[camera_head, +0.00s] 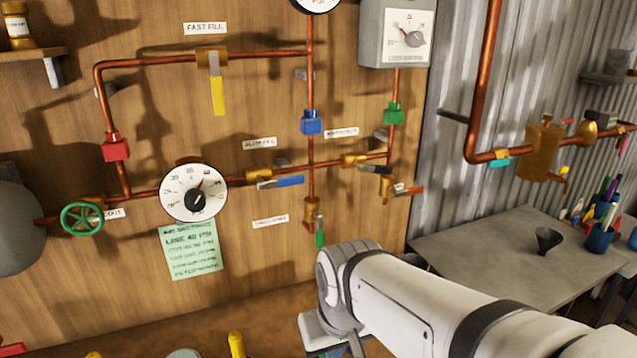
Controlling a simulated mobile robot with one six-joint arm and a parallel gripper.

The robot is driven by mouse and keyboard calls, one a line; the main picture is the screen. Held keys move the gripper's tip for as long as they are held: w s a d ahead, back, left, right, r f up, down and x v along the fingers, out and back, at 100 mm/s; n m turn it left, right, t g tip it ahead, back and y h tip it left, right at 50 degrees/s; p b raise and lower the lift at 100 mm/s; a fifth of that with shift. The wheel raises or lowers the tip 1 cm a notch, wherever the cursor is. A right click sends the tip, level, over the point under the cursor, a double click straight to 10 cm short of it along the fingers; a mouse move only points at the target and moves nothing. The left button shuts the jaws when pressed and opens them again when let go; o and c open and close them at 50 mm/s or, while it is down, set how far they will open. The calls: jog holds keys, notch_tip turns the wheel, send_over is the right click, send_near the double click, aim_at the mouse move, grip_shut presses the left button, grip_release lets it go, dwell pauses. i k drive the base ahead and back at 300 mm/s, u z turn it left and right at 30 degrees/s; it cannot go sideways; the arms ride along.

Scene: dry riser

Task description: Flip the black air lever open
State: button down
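The black lever (375,169) is on a brass valve (354,160) in the lower copper pipe, right of the middle of the wooden wall. It lies roughly along the pipe, tilted slightly down to the right. A small white label (341,132) is above it; I cannot read it. My white arm reaches in from the lower right, below and in front of the lever, apart from it in the picture.
Nearby are a blue lever (280,183), a hanging yellow lever (218,95), a green lever (320,239) and a red-orange handle (411,190). A dial gauge (193,193) and green handwheel (82,218) are left. A grey table (490,250) is right.

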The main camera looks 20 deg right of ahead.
aim_at(376, 169)
jog(key=z, duration=0.85)
jog(key=k, duration=1.05)
jog(key=u, duration=0.8)
jog(key=i, duration=1)
jog(key=u, duration=0.05)
